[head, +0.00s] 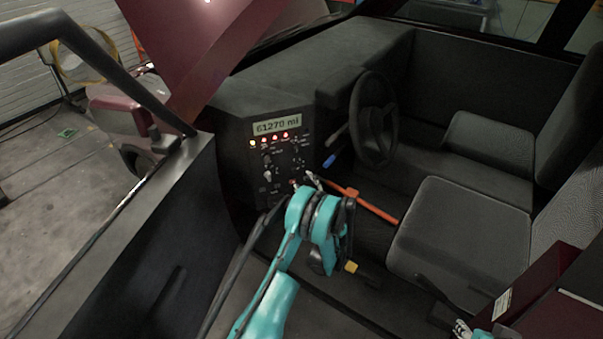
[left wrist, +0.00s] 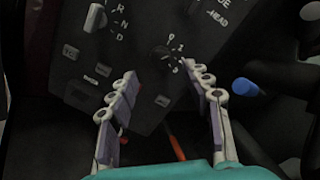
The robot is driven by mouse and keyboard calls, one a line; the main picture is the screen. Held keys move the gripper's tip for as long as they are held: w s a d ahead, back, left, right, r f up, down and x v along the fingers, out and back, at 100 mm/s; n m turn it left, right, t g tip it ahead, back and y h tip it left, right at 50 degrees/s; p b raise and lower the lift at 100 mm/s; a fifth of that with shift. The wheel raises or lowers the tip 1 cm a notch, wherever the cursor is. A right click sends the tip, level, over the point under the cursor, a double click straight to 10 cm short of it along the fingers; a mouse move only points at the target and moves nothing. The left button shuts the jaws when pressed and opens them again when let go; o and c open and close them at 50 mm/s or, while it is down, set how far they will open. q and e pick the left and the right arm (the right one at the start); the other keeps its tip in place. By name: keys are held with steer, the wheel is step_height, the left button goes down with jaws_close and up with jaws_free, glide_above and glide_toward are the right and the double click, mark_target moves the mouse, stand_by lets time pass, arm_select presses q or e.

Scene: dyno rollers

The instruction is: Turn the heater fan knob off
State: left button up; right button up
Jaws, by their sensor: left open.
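The fan knob (left wrist: 160,57) is a small dark dial on the black dash panel, with the numbers 0 to 3 along its right side. Where its pointer stands is too dark to tell. My left gripper (left wrist: 160,74) is open, its two pale fingers below and to either side of the knob, with nothing held between them. In the head view my left gripper (head: 305,182) is at the lower part of the dash panel (head: 242,160), and the arm hides part of the area. A bit of my right gripper (head: 463,328) shows at the bottom right edge.
A gear selector (left wrist: 97,18) marked R, N, D lies left of the knob. A blue-tipped lever (left wrist: 245,87) is to the right. The steering wheel (head: 373,118), seats (head: 460,238) and an orange-red lever (head: 365,204) stand right of my left arm. The open door (head: 150,240) is at left.

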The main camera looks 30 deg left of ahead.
mark_target(297, 170)
arm_select(q)
steer(key=b+x, duration=0.1)
steer(key=x, duration=0.4)
steer(key=shift+w+a+f, duration=0.1)
steer(key=shift+w+a, duration=0.05)
steer(key=shift+a, duration=0.05)
steer(key=shift+w+a+b, duration=0.35)
steer(key=shift+a, duration=0.1)
steer(key=shift+c, duration=0.2)
jaws_close()
